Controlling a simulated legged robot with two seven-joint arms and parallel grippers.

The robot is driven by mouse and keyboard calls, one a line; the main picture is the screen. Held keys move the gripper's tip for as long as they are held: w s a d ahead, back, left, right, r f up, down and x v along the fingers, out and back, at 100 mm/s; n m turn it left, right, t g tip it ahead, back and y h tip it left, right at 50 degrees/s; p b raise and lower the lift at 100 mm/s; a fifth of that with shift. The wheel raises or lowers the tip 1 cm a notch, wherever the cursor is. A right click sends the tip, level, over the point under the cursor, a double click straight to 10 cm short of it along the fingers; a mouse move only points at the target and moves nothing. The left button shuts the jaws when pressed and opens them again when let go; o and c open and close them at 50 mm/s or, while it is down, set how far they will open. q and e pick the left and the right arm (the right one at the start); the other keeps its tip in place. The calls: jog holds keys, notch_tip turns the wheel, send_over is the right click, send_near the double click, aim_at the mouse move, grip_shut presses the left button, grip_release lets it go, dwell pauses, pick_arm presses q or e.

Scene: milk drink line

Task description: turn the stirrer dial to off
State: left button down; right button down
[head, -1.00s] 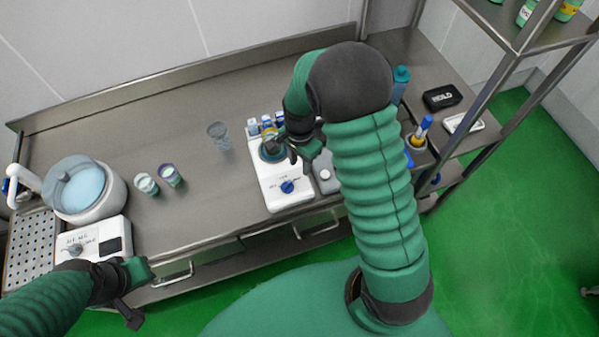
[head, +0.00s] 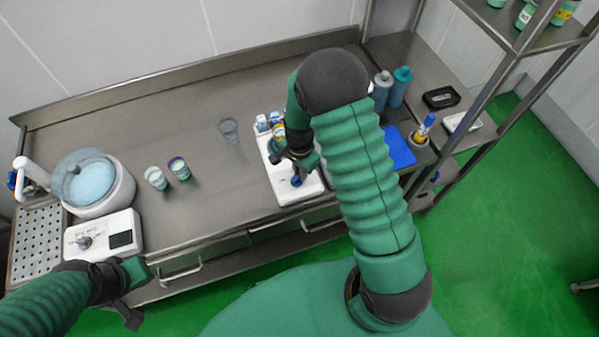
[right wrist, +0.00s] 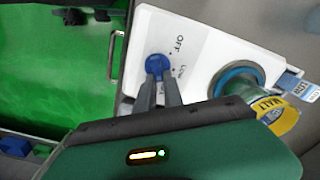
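The white stirrer (head: 284,190) stands near the front edge of the bench. Its blue dial (head: 297,181) also shows in the right wrist view (right wrist: 157,62), with OFF and LOW printed beside it. My right gripper (head: 295,160) is over the dial, pointing down. In the right wrist view its two fingertips (right wrist: 160,78) are a small gap apart at the dial's edge; whether they touch it is unclear. A container with a yellow MALT label (right wrist: 275,110) is by the stirrer's round blue-rimmed plate (right wrist: 238,80). My left gripper (head: 131,295) hangs at the front left; its finger opening is unclear.
A clear cup (head: 229,130) and two small cups (head: 157,178) stand on the bench. A round white bath (head: 97,187) and a control box (head: 103,237) are at left.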

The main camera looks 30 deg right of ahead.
jog(key=shift+s+a+f, duration=0.15)
jog(key=shift+a, duration=0.8)
jog(key=shift+s+d, duration=0.1)
jog(key=shift+d, duration=0.2)
pick_arm(q)
jog(key=shift+s+a, duration=0.1)
jog(key=shift+a, duration=0.1)
